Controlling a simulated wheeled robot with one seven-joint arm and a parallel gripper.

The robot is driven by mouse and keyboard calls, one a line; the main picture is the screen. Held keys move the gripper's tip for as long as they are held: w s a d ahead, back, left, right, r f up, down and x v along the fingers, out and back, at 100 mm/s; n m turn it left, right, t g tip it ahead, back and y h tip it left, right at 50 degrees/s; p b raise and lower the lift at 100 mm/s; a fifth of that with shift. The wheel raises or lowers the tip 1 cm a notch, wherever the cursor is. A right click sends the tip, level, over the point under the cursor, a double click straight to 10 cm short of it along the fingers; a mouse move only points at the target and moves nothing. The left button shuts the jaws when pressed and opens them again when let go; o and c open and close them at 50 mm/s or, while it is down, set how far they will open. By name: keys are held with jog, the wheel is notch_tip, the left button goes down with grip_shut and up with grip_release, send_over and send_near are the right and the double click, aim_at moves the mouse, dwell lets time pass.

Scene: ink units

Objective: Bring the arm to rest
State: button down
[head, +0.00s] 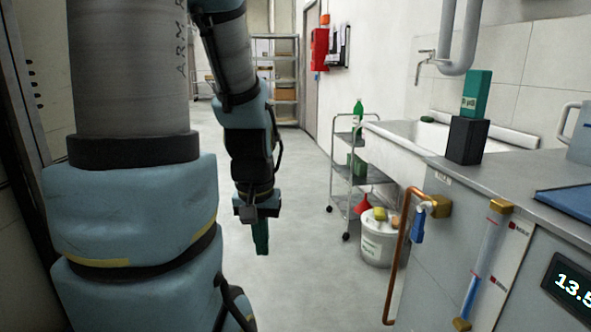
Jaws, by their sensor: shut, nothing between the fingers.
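My arm fills the left of the head view and hangs down over the floor. My gripper (261,240) is at its lower end, pointing down, with its green fingers together. It is shut and holds nothing that I can see. It is in open space, left of the trolley and the counter, and touches nothing visible.
A counter (520,195) with a green box (476,93) on a dark block (465,140) stands at right, beside a sink (400,140). A wheeled trolley (345,175) and a white bucket (378,245) stand before it. A copper pipe (396,260) juts out. Grey floor (300,200) is clear around my gripper.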

notch_tip(320, 180, up, 23)
jog(key=p, duration=2.1)
jog(key=shift+f, duration=0.1)
